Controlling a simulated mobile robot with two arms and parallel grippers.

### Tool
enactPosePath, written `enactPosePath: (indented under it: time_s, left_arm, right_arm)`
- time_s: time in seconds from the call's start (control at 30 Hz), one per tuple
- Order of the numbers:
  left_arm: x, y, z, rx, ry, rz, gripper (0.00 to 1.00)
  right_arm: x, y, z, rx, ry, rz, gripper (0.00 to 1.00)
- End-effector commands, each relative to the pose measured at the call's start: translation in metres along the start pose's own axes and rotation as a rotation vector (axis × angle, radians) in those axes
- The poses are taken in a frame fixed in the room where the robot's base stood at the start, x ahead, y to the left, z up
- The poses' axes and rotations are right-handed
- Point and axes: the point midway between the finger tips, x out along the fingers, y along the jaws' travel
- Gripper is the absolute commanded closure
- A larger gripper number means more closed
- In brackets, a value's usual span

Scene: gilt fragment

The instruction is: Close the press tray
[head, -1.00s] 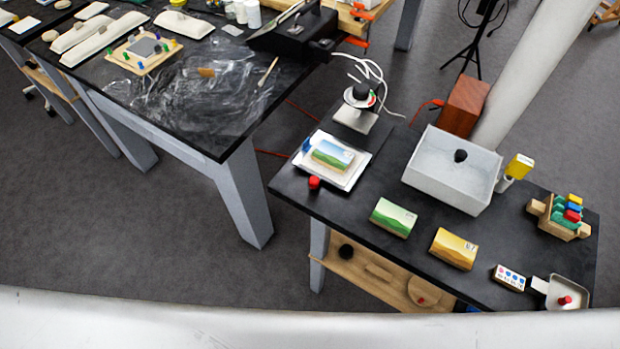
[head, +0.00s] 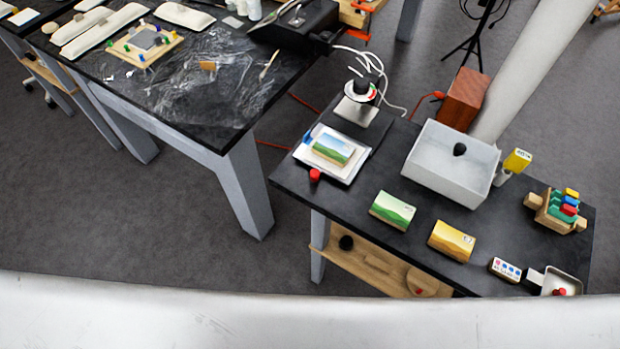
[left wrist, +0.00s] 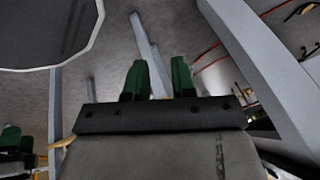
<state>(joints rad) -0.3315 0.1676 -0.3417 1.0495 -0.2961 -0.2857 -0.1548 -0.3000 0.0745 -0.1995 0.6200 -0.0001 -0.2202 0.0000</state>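A white tray (head: 340,176) with a red knob (head: 315,174) at its front left corner lies at the left end of the right-hand black table. A small picture block (head: 333,149) with blue sky and green land lies on it. Right behind it stands a small press (head: 360,90) with a black and white head; the tray sits forward of the head, not under it. My left gripper (left wrist: 158,65) shows only in the left wrist view, its two dark green fingers apart with nothing between them. Dark green shapes (left wrist: 12,138) at that view's lower left may be my right gripper, too cut off to tell.
The black table (head: 350,205) also bears a green block (head: 392,210), a yellow block (head: 451,241), a white open box (head: 440,182) and a wooden rack (head: 557,211). A cluttered dark worktable (head: 190,95) stands left, with grey floor between. White cable (head: 384,90) loops behind the press.

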Motion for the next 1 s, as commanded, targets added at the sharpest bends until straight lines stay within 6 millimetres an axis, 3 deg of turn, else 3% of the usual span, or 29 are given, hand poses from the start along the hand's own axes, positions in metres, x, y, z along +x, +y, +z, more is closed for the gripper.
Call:
enactPosePath:
  time_s: [0.03, 0.1, 0.17, 0.3, 0.4, 0.53, 0.6, 0.7, 1.0]
  left_arm:
    - [-0.018, -0.018, -0.037, 0.129, 0.075, -0.049, 0.83]
    - [-0.044, -0.036, -0.084, 0.308, 0.167, -0.125, 0.93]
    - [-0.072, -0.047, -0.125, 0.451, 0.245, -0.2, 1.0]
    - [-0.15, -0.063, -0.206, 0.73, 0.401, -0.397, 1.0]
    - [-0.205, -0.068, -0.245, 0.861, 0.481, -0.527, 1.0]
    - [-0.255, -0.071, -0.274, 0.953, 0.542, -0.647, 1.0]
    - [-0.269, -0.072, -0.281, 0.975, 0.557, -0.683, 1.0]
    - [-0.275, -0.074, -0.287, 0.988, 0.564, -0.705, 1.0]
    - [-0.245, -0.089, -0.323, 0.985, 0.564, -0.706, 1.0]
  right_arm:
    - [-0.007, 0.0, -0.001, 0.0, 0.001, 0.0, 0.0]
    - [-0.011, 0.0, -0.002, 0.0, 0.001, 0.0, 0.0]
    - [-0.014, 0.0, -0.002, 0.0, 0.001, 0.0, 0.0]
    - [-0.022, 0.001, -0.003, -0.001, 0.002, 0.001, 0.0]
    - [-0.026, 0.003, -0.003, -0.001, 0.001, 0.003, 0.0]
    - [-0.028, 0.005, -0.003, -0.003, 0.001, 0.005, 0.0]
    - [-0.029, 0.005, -0.003, -0.003, 0.001, 0.006, 0.0]
    - [-0.03, 0.006, -0.002, -0.003, 0.0, 0.007, 0.0]
    - [-0.043, 0.006, -0.003, -0.004, 0.0, 0.007, 0.0]
